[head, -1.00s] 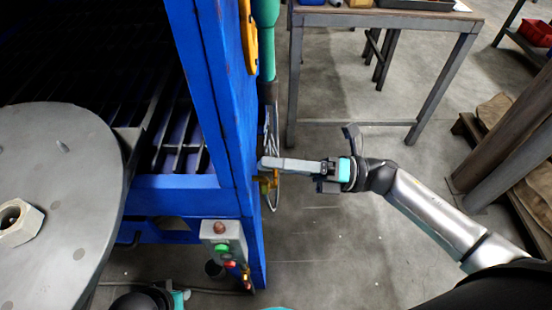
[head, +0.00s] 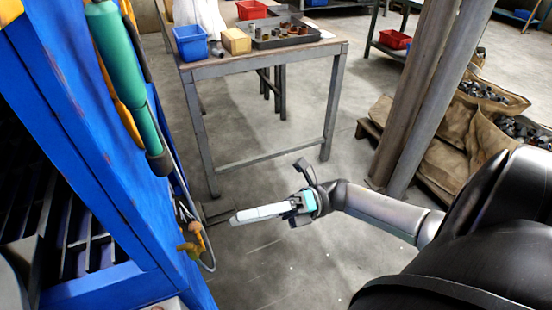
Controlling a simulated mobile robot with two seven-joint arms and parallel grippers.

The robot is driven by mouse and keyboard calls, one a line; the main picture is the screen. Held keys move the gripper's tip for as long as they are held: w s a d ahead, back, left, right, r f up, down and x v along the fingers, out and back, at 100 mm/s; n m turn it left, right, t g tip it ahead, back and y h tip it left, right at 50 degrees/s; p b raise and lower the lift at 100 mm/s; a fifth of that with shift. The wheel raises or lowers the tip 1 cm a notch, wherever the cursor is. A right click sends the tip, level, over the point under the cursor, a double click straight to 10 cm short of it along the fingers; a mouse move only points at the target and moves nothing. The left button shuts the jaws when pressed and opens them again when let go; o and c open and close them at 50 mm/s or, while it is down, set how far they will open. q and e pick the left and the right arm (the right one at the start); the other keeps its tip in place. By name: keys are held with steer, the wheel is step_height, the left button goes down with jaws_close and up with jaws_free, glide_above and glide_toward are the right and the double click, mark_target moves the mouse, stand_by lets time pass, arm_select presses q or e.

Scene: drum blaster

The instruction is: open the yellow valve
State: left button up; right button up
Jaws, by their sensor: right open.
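The yellow valve (head: 194,241) sits low on the side of the blue machine, at the left of the head view, among grey hoses or cables. It looks small, and its handle position is hard to tell. My right gripper (head: 267,191) is to the right of the valve. Its fingers are spread wide with nothing between them. The tip of its long pale finger points left towards the valve, with a visible gap between them. My left gripper is out of view.
The blue machine (head: 75,120) fills the left side, with a green cylinder (head: 118,62) on its face. A metal table (head: 265,62) with bins and a parts tray stands behind. Posts (head: 425,90) and sacks (head: 435,150) stand right. The floor between is clear.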

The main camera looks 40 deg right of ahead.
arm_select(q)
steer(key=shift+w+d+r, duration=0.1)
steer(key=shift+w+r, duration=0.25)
arm_select(e)
steer(key=v, duration=0.5)
steer(key=shift+s+d+f, duration=0.1)
steer(key=shift+s+d, duration=0.05)
steer(key=shift+d, duration=0.2)
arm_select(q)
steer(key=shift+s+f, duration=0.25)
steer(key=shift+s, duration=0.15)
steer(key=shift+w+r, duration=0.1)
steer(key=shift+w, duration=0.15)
